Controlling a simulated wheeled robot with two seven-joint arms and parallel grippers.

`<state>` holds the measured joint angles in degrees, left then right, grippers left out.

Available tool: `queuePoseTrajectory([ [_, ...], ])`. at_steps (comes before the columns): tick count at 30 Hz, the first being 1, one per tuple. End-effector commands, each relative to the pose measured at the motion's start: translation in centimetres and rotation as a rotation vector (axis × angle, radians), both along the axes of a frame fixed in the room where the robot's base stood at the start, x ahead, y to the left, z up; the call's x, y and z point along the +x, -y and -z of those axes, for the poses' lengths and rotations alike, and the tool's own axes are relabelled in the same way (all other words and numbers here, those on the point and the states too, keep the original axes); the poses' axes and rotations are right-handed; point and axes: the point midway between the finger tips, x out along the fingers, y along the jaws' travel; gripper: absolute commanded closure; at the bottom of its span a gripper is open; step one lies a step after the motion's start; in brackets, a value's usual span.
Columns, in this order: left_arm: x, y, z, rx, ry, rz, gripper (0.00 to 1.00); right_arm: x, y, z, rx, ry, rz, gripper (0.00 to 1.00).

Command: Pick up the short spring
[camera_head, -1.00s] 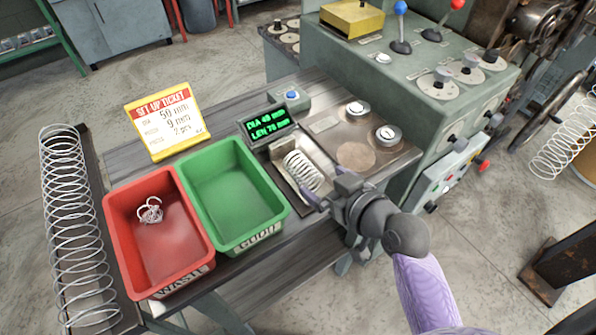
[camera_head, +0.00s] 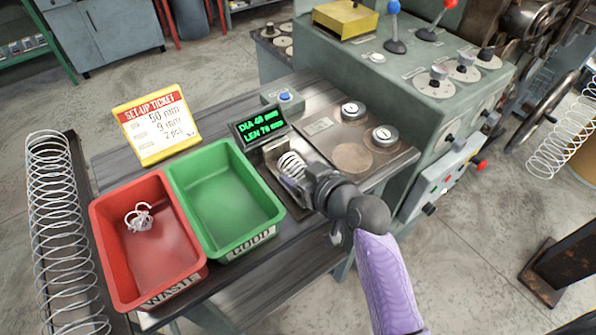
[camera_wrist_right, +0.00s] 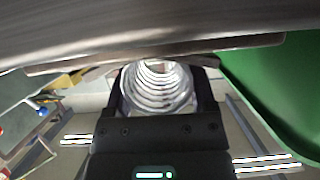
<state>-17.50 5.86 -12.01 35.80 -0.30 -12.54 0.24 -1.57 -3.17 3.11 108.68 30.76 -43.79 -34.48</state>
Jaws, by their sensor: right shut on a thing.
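The short spring (camera_head: 292,164) is a silvery coil lying in the measuring tray (camera_head: 270,180) below the green-lit display. My right gripper (camera_head: 303,178) reaches in from the right and is shut on the short spring, covering its near end. In the right wrist view the short spring (camera_wrist_right: 158,88) sits between the dark fingers (camera_wrist_right: 160,100), seen along its coils. Whether the spring is clear of the tray cannot be told. My left gripper is not in view.
A green GOOD bin (camera_head: 228,205) stands left of the tray, with a red WASTE bin (camera_head: 150,250) beside it holding tangled wire (camera_head: 140,217). A display (camera_head: 260,132) reads DIA 48, LEN 76. A yellow ticket (camera_head: 157,128) stands behind the bins. A long spring (camera_head: 58,225) lies far left.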

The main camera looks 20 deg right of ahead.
Motion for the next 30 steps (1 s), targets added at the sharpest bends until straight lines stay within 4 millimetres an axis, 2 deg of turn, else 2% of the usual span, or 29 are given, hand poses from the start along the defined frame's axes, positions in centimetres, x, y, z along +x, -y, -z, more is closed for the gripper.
queuePoseTrajectory([
  [1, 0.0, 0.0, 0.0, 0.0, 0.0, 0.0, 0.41, 0.0, 0.0, 0.0, 0.0, 0.0, 0.0, 0.87],
  [2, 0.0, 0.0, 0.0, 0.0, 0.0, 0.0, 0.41, 0.0, 0.0, 0.0, 0.0, 0.0, 0.0, 0.97],
  [8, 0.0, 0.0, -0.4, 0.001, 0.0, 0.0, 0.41, 0.0, 0.0, -0.6, 0.0, 0.002, 0.0, 0.97],
  [15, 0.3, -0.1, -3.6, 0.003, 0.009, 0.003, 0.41, 0.0, 0.0, -7.1, -0.001, 0.008, -0.001, 0.97],
  [19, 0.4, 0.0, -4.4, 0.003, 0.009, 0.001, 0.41, 0.0, 0.0, -9.4, -0.001, 0.005, -0.001, 0.97],
  [22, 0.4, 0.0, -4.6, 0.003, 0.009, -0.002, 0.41, 0.0, 0.0, -10.1, -0.001, 0.002, -0.002, 0.97],
  [30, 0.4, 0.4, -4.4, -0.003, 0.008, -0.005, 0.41, 0.0, 0.0, -10.0, 0.001, 0.001, -0.001, 0.97],
])
